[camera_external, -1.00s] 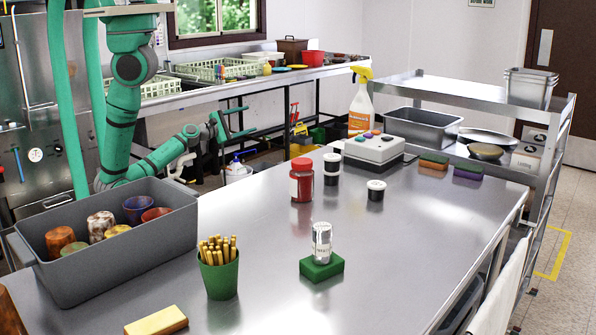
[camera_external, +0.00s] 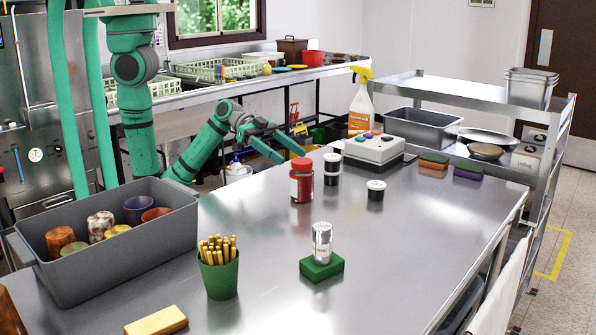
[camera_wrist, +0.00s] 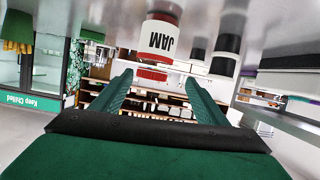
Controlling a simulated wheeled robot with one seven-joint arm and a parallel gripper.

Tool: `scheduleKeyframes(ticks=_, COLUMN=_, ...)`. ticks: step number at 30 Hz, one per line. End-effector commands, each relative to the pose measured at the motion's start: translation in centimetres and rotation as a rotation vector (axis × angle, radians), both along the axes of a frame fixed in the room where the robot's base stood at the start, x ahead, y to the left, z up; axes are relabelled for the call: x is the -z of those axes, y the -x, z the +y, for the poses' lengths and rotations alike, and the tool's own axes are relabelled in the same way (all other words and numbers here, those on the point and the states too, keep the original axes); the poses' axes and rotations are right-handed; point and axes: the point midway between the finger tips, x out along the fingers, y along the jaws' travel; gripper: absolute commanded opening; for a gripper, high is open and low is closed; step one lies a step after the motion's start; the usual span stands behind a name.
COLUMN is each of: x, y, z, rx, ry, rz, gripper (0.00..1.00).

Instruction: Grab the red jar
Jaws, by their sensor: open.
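The red jar (camera_external: 301,186) stands upright on the steel table, with a red lid and a pale label. In the wrist view the picture is inverted, and the jar (camera_wrist: 160,38) hangs lid down with JAM on its label. It shows ahead, between and above the two fingertips in the picture. My gripper (camera_external: 293,155) is at the table's far edge, left of and behind the jar. Its green fingers are apart and empty in the wrist view (camera_wrist: 161,80). There is a gap between the fingers and the jar.
Two dark jars with white lids, one taller (camera_external: 332,170) and one shorter (camera_external: 376,191), stand close right of the red jar. A white device (camera_external: 374,150) is behind them. A grey bin (camera_external: 125,258) stands left. The table left of the jar is clear.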

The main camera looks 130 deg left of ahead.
Motion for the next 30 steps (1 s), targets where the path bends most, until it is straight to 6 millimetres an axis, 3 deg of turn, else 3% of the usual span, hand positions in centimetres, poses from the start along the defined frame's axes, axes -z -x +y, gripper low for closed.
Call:
scheduleKeyframes(ticks=5, x=0.1, y=-0.9, z=-1.3, rx=0.05, ry=-0.063, rz=0.02, gripper=0.68)
scheduleKeyframes(ticks=12, x=1.2, y=-4.2, z=-1.3, rx=0.049, ry=-0.062, rz=0.02, gripper=0.68)
scheduleKeyframes(ticks=20, x=1.9, y=-5.9, z=-1.2, rx=0.046, ry=-0.062, rz=0.02, gripper=0.68)
scheduleKeyframes(ticks=30, x=2.9, y=-10.1, z=-1.2, rx=0.046, ry=-0.06, rz=0.02, gripper=0.68)
